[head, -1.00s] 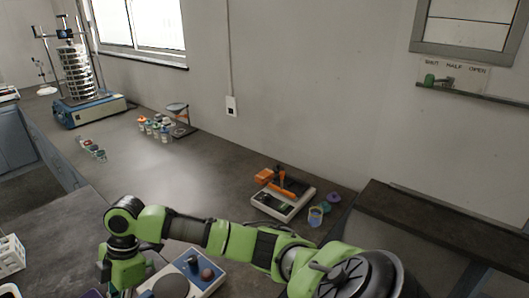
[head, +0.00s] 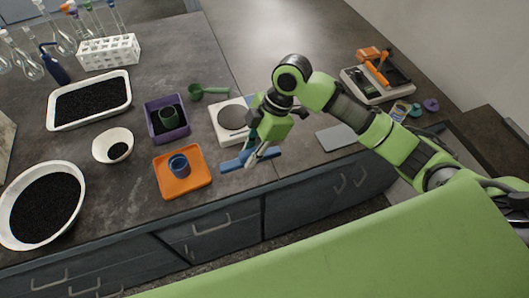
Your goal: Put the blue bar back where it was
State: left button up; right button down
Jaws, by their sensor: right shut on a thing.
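The blue bar (head: 234,164) lies across the space near the front edge of the grey worktop, just below a white scale with a round pan (head: 229,116). My right gripper (head: 254,158) reaches down from the right and is shut on the bar near its middle. The fingers cover part of the bar. Whether the bar touches the worktop is hard to tell. My left gripper is not in view.
Left of the bar are an orange tray (head: 199,183) with a blue cup (head: 179,165), a purple tray (head: 182,134) and a green scoop (head: 208,92). Further left are a white bowl (head: 102,151) and black-filled containers. A grey plate (head: 337,137) lies to the right.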

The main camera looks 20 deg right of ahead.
jog(key=w+d+f, duration=0.2)
jog(key=f, duration=0.1)
jog(key=w+d+f+p, duration=0.1)
jog(key=d+f, duration=0.1)
jog(key=shift+w+f, duration=0.15)
jog(key=shift+w, duration=0.2)
jog(key=shift+w+d+f, duration=0.25)
jog(key=shift+w+f, duration=0.05)
jog(key=shift+f, duration=0.2)
jog(key=shift+d+f+p, duration=0.1)
jog(key=shift+f+p, duration=0.2)
jog(key=shift+f, duration=0.05)
notch_tip(320, 180, down, 2)
jog(key=shift+f+p, duration=0.1)
jog(key=shift+p, duration=0.35)
jog(key=shift+w+f, duration=0.1)
jog(key=shift+f, duration=0.15)
jog(key=shift+f, duration=0.2)
jog(key=c, duration=1.9)
grip_release()
